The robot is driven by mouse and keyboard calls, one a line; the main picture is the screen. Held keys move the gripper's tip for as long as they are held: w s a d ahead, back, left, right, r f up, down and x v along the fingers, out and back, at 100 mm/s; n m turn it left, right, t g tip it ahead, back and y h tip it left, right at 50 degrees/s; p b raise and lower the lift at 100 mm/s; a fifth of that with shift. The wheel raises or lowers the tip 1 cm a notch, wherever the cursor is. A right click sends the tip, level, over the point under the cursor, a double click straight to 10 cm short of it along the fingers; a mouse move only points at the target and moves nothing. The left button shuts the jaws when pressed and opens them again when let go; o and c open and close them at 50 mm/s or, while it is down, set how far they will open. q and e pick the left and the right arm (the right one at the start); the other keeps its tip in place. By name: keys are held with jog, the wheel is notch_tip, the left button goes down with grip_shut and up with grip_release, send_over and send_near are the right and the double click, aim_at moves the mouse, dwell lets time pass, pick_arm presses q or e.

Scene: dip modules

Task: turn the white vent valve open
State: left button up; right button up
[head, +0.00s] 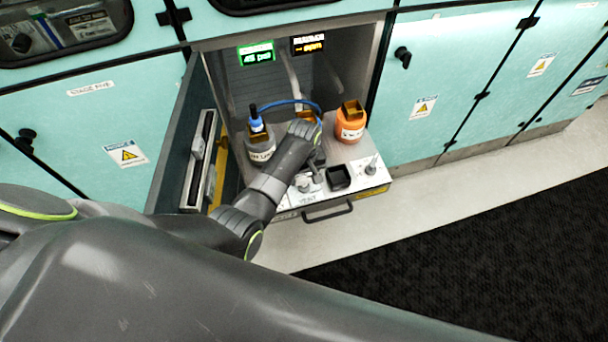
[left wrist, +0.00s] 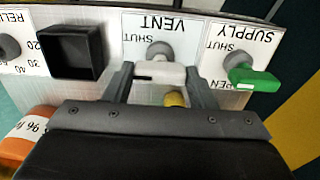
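The white vent valve (left wrist: 160,72) shows in the left wrist view, on the panel by the VENT label (left wrist: 160,24). Its white handle lies crosswise in the picture, in front of a grey round hub near the word SHUT. My left gripper (left wrist: 162,84) is open, with one finger at each end of the handle. I cannot tell whether the fingers touch it. In the head view my left gripper (head: 318,157) is over the drawer top, largely hidden by its own wrist. My right gripper is not in view.
The green SUPPLY handle (left wrist: 254,78) is just right of the vent valve. A black square socket (left wrist: 70,52) and a RELIEF knob (left wrist: 9,46) are to its left. An open door (head: 180,150) is at left.

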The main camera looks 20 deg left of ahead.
pick_arm(q)
jog(key=shift+c, duration=1)
